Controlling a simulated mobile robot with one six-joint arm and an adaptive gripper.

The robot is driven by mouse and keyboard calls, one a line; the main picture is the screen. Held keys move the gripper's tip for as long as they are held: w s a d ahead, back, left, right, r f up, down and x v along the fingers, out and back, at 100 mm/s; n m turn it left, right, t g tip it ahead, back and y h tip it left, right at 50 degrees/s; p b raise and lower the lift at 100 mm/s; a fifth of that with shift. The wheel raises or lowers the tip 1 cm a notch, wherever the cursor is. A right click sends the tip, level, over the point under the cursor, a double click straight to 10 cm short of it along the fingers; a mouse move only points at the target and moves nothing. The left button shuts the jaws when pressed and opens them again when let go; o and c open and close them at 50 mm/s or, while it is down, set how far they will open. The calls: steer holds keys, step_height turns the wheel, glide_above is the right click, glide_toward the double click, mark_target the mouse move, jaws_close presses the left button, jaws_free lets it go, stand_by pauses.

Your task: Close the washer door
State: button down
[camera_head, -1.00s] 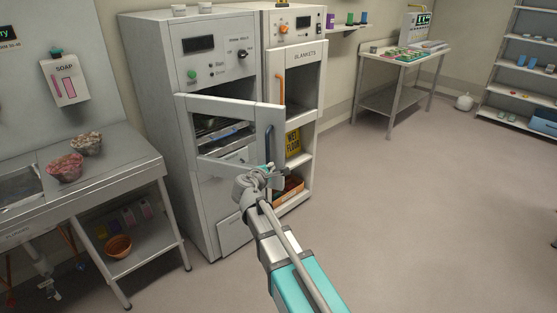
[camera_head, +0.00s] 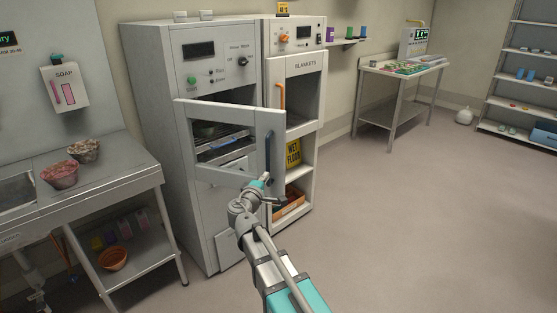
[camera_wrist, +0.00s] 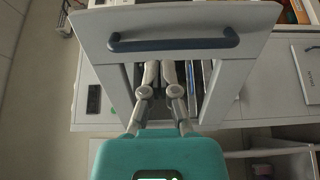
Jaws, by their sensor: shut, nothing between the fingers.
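The washer (camera_head: 160,120) is the left grey cabinet, with a dark display and a green button. Its white-framed door (camera_head: 185,140) stands open, swung out towards the right. Through its window opening a rack inside shows. A dark blue vertical handle (camera_head: 268,152) sits near the door's free edge. My gripper (camera_head: 266,178) is near the lower free corner of the door. In the wrist view the gripper (camera_wrist: 158,68) is shut and empty. Its fingers overlap the window opening, with the door (camera_wrist: 190,18) and its handle (camera_wrist: 172,44) above them. I cannot tell whether they touch the door.
A blanket cabinet (camera_head: 305,75) with an orange handle adjoins the washer on the right. A yellow wet floor sign (camera_head: 293,152) stands inside it. A sink counter (camera_head: 110,185) with bowls is on the left. The floor on the right is clear.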

mark_target(281, 155)
steer(key=shift+w, duration=0.15)
steer(key=x, duration=1.3)
steer(key=shift+w+d, duration=0.25)
steer(key=shift+w, duration=0.1)
steer(key=shift+d, duration=0.1)
